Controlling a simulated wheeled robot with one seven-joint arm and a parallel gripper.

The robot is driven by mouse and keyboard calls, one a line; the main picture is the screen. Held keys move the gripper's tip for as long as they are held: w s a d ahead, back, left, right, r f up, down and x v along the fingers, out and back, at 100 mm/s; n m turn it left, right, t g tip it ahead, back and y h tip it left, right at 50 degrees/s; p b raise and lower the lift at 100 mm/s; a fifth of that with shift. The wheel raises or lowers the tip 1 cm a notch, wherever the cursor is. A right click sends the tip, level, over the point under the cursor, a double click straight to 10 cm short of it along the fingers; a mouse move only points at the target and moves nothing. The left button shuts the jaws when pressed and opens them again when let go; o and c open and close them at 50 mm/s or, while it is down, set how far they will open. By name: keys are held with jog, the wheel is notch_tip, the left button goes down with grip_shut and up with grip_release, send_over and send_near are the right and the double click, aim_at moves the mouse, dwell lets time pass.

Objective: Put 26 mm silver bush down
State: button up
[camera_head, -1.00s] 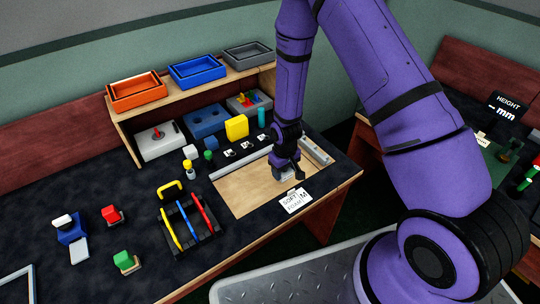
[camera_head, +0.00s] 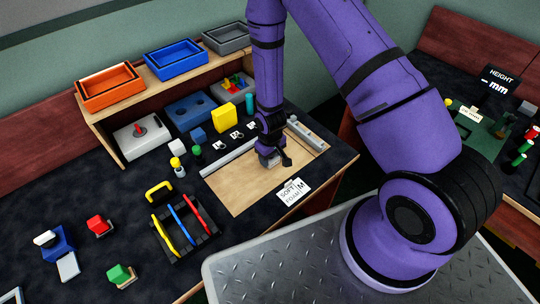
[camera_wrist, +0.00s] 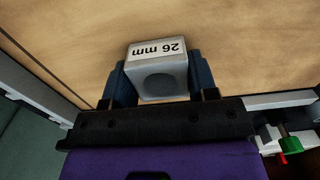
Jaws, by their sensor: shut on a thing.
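The 26 mm silver bush is a grey block with a dark round hole and a white "26 mm" label; it shows in the wrist view (camera_wrist: 160,72) and in the head view (camera_head: 268,160). My gripper (camera_wrist: 160,80) has its two blue-grey fingers on either side of the bush, shut on it. In the head view my gripper (camera_head: 270,150) is over the wooden board (camera_head: 240,190), near its back right part. The bush is low over the wood; I cannot tell whether it touches.
Grey rails (camera_head: 228,158) and (camera_head: 306,134) edge the board. A "SOFT FOAM M" card (camera_head: 292,192) lies at its front. A black rack with coloured bars (camera_head: 184,228) stands to the left. Orange (camera_head: 111,87), blue (camera_head: 176,60) and grey (camera_head: 226,37) trays sit on the shelf behind.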

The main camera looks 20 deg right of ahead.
jog(key=shift+f, duration=0.1)
jog(key=o, duration=1)
